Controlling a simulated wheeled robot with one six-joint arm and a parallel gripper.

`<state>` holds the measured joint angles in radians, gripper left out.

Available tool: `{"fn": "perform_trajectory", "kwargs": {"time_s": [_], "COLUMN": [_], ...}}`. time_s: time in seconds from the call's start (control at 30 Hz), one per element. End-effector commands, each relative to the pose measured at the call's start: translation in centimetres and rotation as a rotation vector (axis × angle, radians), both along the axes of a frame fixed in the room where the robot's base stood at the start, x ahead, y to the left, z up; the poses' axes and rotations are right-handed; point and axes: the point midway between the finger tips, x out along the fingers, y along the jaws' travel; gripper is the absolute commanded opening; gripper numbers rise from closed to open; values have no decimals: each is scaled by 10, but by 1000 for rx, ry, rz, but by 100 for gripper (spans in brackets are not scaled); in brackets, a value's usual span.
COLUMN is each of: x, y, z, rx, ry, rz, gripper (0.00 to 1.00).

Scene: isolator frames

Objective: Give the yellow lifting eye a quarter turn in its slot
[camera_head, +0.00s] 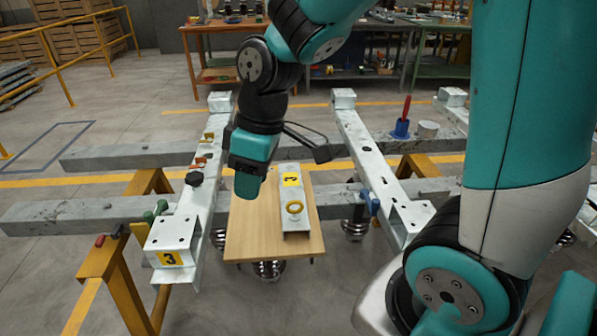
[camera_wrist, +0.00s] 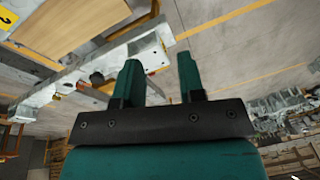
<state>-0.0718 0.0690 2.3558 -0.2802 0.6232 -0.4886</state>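My gripper (camera_head: 248,190) is left of the bar and apart from the eye, pointing down above the board's left edge. In the wrist view my gripper (camera_wrist: 158,65) has its two fingers spread with nothing between them. The board (camera_wrist: 75,22) shows at the upper left.
Galvanized beams flank the board, the left one (camera_head: 172,235) carrying a black knob (camera_head: 194,179) and green parts (camera_head: 155,211). Yellow trestles (camera_head: 120,275) support the frame. Workbenches stand behind.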

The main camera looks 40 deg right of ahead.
Motion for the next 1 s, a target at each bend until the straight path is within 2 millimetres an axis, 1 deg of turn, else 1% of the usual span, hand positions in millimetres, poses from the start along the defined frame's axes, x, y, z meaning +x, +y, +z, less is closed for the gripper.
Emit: {"fn": "perform_trajectory", "kwargs": {"time_s": [0.03, 0.07, 0.1, 0.2, 0.3, 0.4, 0.5, 0.67, 1.0], "x": [24, 36, 50, 75, 88, 92, 94, 94, 94], "y": [-23, -37, -56, -100, -134, -155, -163, -163, -163], "z": [-19, -30, -45, -80, -108, -125, -135, -153, -218], "rx": [-35, -57, -86, -152, -199, -226, -237, -239, -237], "ry": [5, 0, -1, 4, 16, 26, 29, 29, 32], "rz": [14, 32, 58, 123, 178, 215, 235, 239, 239], "gripper": [36, 36, 36, 36, 36, 36, 36, 36, 36]}}
